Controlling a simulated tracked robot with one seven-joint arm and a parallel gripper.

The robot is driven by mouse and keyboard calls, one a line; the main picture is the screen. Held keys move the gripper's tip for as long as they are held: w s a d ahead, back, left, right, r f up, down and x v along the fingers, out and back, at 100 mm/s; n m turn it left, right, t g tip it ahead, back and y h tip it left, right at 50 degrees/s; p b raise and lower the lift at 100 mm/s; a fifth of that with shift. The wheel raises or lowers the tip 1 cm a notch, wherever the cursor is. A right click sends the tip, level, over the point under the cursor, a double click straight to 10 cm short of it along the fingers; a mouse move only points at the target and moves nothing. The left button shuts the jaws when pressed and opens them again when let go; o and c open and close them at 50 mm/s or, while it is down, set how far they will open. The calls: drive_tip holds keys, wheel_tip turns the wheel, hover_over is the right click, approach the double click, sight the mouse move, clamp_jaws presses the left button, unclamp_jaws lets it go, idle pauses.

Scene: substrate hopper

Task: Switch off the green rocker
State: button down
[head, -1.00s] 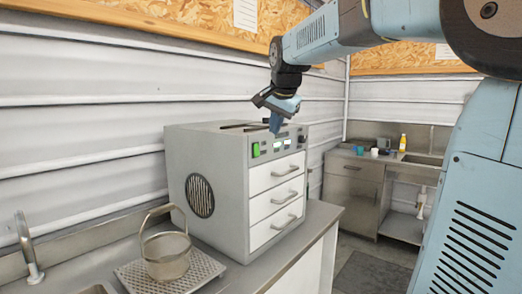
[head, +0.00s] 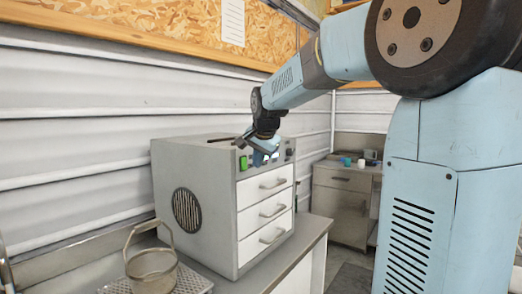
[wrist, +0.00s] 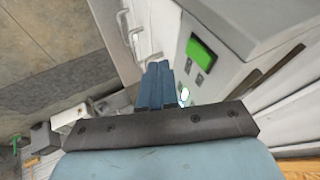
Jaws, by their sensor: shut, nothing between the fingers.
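The green rocker (head: 243,162) is on the left of the control strip, at the top of the grey hopper cabinet's front. In the wrist view the green rocker (wrist: 201,53) shows large in its dark frame, up and to the right of my fingertips. My gripper (head: 262,157) is shut and empty, in front of the control strip just right of the rocker. In the wrist view my gripper (wrist: 160,68) points at the cabinet front, its fingers together. I cannot tell whether the fingertips touch the panel. My fingers hide part of the displays.
The grey cabinet (head: 195,172) stands on a steel counter and has white drawers (head: 264,210) with handles below the strip. A dark knob (head: 289,152) is at the strip's right end. Another counter (head: 342,190) is behind.

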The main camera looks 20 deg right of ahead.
sight(244, 163)
drive_tip(key=shift+w+a+f, duration=0.25)
drive_tip(key=shift+w+a, duration=0.15)
drive_tip(key=shift+w, duration=0.25)
drive_tip(key=shift+w+a+f, duration=0.3)
drive_tip(key=shift+w+a, duration=0.05)
drive_tip(key=shift+w, duration=0.35)
drive_tip(key=shift+w+a+f, duration=0.25)
drive_tip(key=shift+w+a, duration=0.15)
drive_tip(key=shift+w, duration=0.25)
